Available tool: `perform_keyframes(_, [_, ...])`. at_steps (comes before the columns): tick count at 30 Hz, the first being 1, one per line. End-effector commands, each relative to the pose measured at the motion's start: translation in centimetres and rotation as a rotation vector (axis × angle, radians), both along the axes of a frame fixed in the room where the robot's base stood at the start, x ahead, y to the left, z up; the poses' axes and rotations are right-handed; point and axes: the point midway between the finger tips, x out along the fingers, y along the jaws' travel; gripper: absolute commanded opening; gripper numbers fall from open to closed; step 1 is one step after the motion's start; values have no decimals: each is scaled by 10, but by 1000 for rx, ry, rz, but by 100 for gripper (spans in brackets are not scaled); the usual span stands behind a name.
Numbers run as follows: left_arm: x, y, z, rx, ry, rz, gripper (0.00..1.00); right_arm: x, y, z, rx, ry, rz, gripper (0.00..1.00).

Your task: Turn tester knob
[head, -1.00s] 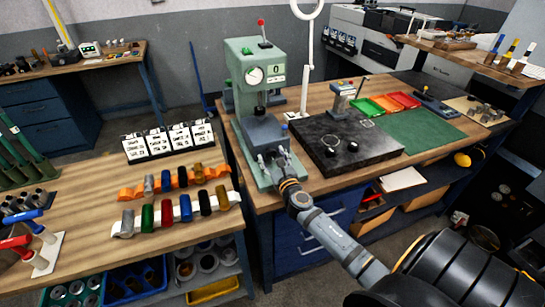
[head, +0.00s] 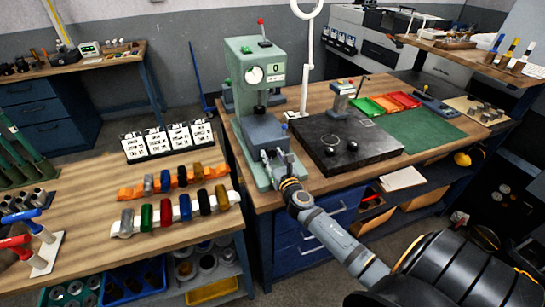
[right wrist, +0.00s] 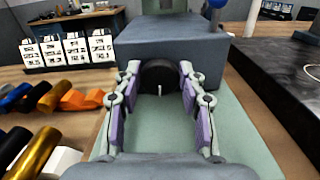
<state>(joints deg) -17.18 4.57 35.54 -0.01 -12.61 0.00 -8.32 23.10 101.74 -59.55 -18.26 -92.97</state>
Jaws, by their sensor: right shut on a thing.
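The green tester (head: 246,90) stands upright at the left end of the right workbench, with a round dial and a small display on its head. My right gripper (head: 275,157) is at the front of that block. In the right wrist view my right gripper (right wrist: 158,88) has its purple-padded fingers on both sides of the knob, shut on it. In the head view the gripper hides the knob. My left gripper is not in view.
A black plate (head: 345,150) lies right of the tester, with a green mat (head: 425,130) and coloured trays (head: 385,103) beyond. Left of the tester, a wooden table (head: 90,205) carries racks of coloured cylinders and white cards (head: 170,142). A gap separates the two benches.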

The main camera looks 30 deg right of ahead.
Motion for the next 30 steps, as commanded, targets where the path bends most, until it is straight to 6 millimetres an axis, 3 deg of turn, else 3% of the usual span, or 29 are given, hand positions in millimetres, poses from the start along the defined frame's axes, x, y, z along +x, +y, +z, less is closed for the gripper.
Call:
perform_keyframes(1, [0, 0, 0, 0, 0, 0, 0, 0, 0, 0, -1, -1, 0, 9])
perform_keyframes(2, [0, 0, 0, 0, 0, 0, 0, 0, 0, 0, -1, 0, 0, 43])
perform_keyframes(6, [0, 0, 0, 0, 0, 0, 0, 0, 0, 0, -2, 0, 0, 62])
perform_keyframes(17, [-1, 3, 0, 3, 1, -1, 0, -6, 1, -1, -4, 2, 0, 62])
perform_keyframes(30, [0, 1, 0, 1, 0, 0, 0, -98, 24, -1, -3, 5, 1, 62])
